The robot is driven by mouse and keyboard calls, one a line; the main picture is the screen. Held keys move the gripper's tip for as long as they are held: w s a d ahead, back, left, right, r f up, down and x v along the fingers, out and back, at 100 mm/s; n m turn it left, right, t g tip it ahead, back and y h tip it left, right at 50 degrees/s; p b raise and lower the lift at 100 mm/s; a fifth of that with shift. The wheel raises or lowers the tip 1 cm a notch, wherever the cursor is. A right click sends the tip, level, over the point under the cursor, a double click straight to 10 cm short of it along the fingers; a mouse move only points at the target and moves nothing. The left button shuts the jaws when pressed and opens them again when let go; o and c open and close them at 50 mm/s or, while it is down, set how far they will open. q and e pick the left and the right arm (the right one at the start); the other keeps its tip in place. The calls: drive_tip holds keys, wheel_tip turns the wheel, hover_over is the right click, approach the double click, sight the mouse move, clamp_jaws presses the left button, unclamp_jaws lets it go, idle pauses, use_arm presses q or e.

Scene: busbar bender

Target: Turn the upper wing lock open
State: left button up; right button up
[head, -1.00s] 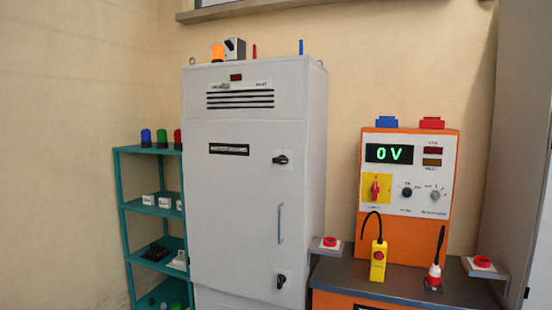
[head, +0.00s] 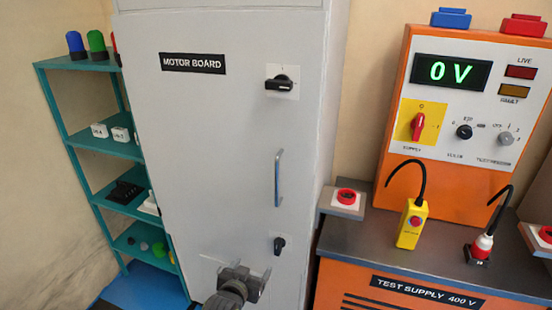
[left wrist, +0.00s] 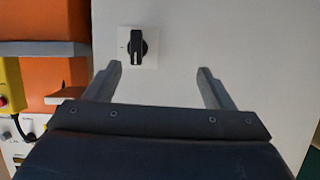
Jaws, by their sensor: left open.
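The upper wing lock (head: 280,85) is a black knob on a white plate, high on the right side of the grey cabinet door, with its wing roughly level. A lower wing lock (head: 279,245) sits near the bottom of the door. My left gripper (head: 250,278) is at the bottom of the head view, in front of the door, below the upper lock. In the left wrist view its fingers (left wrist: 159,68) are apart and empty. A black knob with an upright wing (left wrist: 137,46) shows just past them, seemingly the lower lock. My right gripper is not in view.
A grey door handle (head: 279,178) stands between the two locks. An orange test supply bench (head: 400,285) with a yellow pendant (head: 411,223) is at the right. A teal shelf (head: 100,142) is at the left. The door face around the upper lock is clear.

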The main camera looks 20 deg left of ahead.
use_arm(q)
wheel_tip(320, 180, up, 11)
drive_tip(key=w+d+t, duration=0.1)
drive_tip(key=w+t, duration=0.1)
drive_tip(key=t+p, duration=0.2)
drive_tip(key=t, duration=0.5)
approach(277, 87)
drive_tip(key=shift+h, duration=0.4)
drive_tip(key=p+x, duration=0.5)
drive_tip(key=x, duration=0.3)
drive_tip(key=shift+w+a+r, duration=0.15)
drive_tip(key=shift+w+a, duration=0.05)
drive_tip(key=shift+w, duration=0.05)
drive_tip(key=shift+w+r, duration=0.2)
drive_tip(key=shift+w, duration=0.35)
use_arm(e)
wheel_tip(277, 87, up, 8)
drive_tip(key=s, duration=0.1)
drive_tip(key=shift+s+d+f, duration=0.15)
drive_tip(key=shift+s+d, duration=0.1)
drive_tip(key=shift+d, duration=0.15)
use_arm(q)
drive_tip(key=shift+c, duration=0.2)
